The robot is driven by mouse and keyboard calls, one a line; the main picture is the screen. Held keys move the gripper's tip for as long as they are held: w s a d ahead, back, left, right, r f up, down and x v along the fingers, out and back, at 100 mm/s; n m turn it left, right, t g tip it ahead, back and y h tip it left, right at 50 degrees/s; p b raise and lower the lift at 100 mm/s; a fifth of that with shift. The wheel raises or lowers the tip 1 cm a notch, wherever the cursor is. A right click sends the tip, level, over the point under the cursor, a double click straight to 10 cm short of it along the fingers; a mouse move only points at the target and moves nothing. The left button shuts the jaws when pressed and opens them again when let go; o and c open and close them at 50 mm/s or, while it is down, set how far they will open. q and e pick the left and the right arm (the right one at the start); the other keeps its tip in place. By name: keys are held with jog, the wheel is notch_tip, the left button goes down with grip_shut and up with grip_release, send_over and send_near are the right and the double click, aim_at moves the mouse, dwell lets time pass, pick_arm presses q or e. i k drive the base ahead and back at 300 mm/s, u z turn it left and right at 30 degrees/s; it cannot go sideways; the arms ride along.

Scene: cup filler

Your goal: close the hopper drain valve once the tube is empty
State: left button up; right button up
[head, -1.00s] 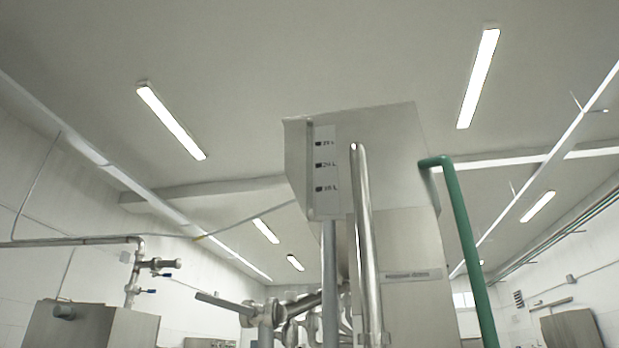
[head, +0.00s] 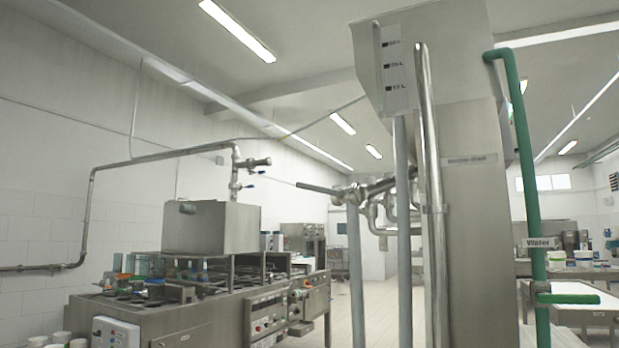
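The steel hopper (head: 435,55) hangs high at the right of centre in the head view, with a level strip (head: 393,75) carrying several volume marks on its left face. Grey and steel pipes run down below it. A pipe junction with a grey bar-like handle (head: 318,189) sits to the left of these pipes; I cannot tell for sure whether this is the drain valve. I cannot tell whether the tube is empty. Neither of my grippers is in view.
A cup filling machine (head: 190,305) with a steel tank (head: 212,228) stands at the left. A green pipe (head: 527,165) labelled Water runs down at the right, beside a white-topped table (head: 575,292). Tiled floor (head: 376,310) shows between them.

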aim_at(324, 191)
jog(key=u, duration=1.25)
jog(key=i, duration=0.95)
jog(key=z, duration=0.75)
